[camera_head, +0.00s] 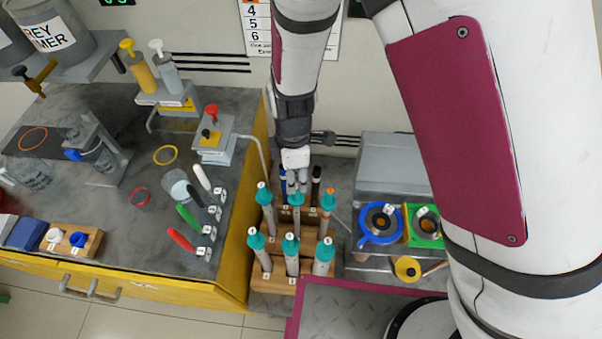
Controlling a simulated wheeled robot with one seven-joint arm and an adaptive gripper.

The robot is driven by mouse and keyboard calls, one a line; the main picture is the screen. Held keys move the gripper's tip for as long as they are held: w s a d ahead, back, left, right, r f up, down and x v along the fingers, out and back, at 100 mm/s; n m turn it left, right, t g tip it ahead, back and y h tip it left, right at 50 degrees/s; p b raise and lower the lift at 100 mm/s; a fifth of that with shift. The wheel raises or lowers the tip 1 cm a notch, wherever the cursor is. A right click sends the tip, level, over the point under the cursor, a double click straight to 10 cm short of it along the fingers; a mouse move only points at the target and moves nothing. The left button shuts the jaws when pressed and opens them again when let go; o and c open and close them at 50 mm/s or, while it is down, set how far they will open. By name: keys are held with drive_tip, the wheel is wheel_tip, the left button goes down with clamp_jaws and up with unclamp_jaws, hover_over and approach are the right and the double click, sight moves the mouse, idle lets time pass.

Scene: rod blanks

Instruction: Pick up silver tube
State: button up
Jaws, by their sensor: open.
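My gripper (297,186) points down over the back row of a stepped wooden rack (272,283), open, with its fingers small in the view. Dark rods, one blue (283,180) and one black (316,180), stand upright on either side of it. A silver tube between or behind the fingers cannot be told apart from them. Several silver-grey tubes with teal caps stand in the nearer rows, among them a middle-left tube (268,218), a front-left tube (262,258), a front-middle tube (292,262) and a front-right tube (322,265). The middle-right tube (327,218) has an orange tip.
A yellow-sided bench (190,291) on the left holds pump bottles (143,70), coloured handles (188,216) and a clear cup (180,188). To the right is a grey stand (392,160) with blue (361,238) and green-rimmed (411,222) round holders. A wall is close behind.

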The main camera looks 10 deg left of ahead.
drive_tip(key=shift+w+f+p, duration=0.1)
drive_tip(key=shift+f+p, duration=0.3)
drive_tip(key=shift+f, duration=3.3)
clamp_jaws()
